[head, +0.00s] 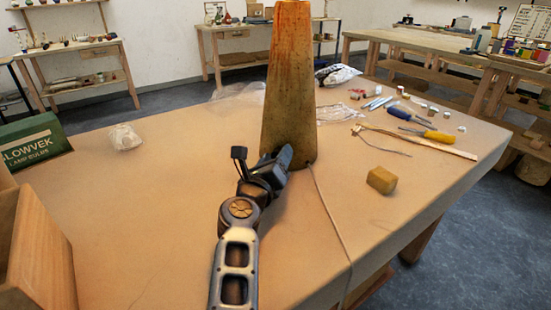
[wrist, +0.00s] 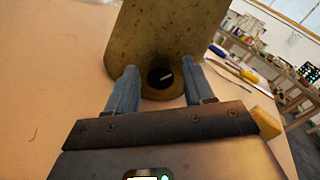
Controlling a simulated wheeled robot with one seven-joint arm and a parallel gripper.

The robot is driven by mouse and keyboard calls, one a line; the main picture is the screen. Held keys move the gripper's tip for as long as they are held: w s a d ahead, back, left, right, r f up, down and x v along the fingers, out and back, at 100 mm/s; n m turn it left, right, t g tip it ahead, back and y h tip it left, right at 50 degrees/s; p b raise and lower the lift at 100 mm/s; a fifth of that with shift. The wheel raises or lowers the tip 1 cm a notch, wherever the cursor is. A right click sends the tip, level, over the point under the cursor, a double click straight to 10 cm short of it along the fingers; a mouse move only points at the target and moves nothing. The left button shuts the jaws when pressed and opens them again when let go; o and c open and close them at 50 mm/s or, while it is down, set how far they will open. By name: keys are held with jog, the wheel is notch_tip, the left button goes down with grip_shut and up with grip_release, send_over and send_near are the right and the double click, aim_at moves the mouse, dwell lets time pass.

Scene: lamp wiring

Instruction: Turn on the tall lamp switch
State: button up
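The tall lamp (head: 288,75) is a tapering, rust-brown and olive column standing on the table, with its top cut off by the head view. In the wrist view the lamp's lower body (wrist: 165,40) fills the top middle. A round dark switch (wrist: 160,77) with a pale mark sits low on the lamp, between my fingers in the picture. My gripper (wrist: 157,90) is open, its two blue-grey fingers apart on either side of the switch. In the head view my gripper (head: 283,160) is at the lamp's base, and the switch is hidden there. I cannot tell whether the fingers touch the lamp.
A cord (head: 330,215) runs from the lamp over the table's front edge. A yellow-brown block (head: 381,180) lies right of the lamp. Screwdrivers (head: 427,134) and small parts lie farther right. A green bulb box (head: 33,142) and a wooden box (head: 40,250) stand left. The table's left middle is mostly clear.

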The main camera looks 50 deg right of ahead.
jog(key=shift+b+v, duration=0.55)
jog(key=shift+v, duration=3.4)
